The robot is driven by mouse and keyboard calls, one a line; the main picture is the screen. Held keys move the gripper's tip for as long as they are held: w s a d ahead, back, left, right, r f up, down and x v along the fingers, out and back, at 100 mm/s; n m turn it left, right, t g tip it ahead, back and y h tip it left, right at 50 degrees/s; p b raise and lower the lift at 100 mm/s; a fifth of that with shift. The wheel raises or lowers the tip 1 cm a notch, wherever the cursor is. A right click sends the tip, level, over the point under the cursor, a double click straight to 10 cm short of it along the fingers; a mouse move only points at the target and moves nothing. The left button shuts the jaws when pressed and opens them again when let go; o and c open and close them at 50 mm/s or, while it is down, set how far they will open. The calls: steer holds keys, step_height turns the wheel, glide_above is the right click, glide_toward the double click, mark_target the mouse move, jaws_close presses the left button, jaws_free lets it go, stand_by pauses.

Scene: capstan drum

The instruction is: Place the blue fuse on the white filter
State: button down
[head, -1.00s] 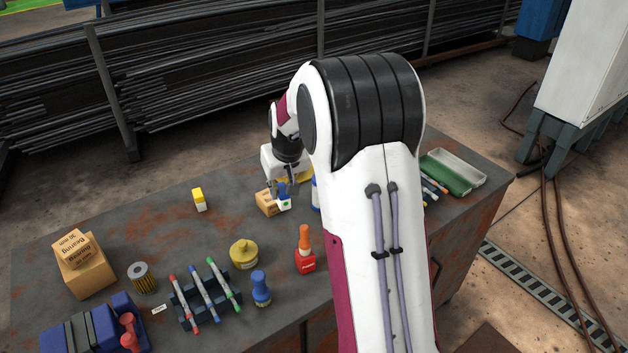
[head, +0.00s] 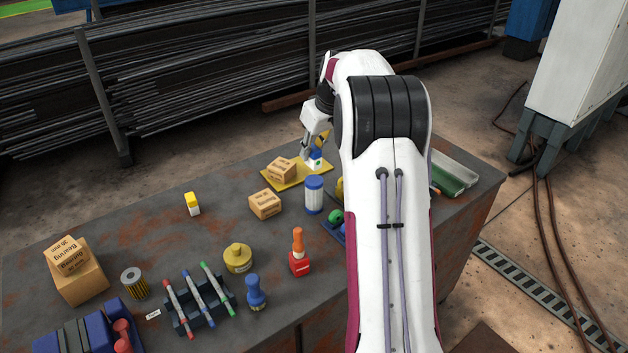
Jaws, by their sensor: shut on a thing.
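The fuse and filter are apart.
The yellow mat (head: 284,184) carries a small cardboard box (head: 281,167); another box (head: 265,205) stands left of the filter. A red bottle (head: 299,262) is in front. A green-lined tray (head: 456,176) lies right of my arm. The table's back left is mostly clear.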

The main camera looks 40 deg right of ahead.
mark_target(318, 150)
steer(key=shift+d+r, duration=0.1)
steer(key=shift+d, duration=0.1)
stand_by(0.3)
steer(key=shift+f, duration=2.55)
steer(key=shift+f, duration=0.1)
steer(key=c, duration=1.8)
jaws_free()
steer(key=shift+c, duration=0.2)
steer(key=shift+v, duration=3.85)
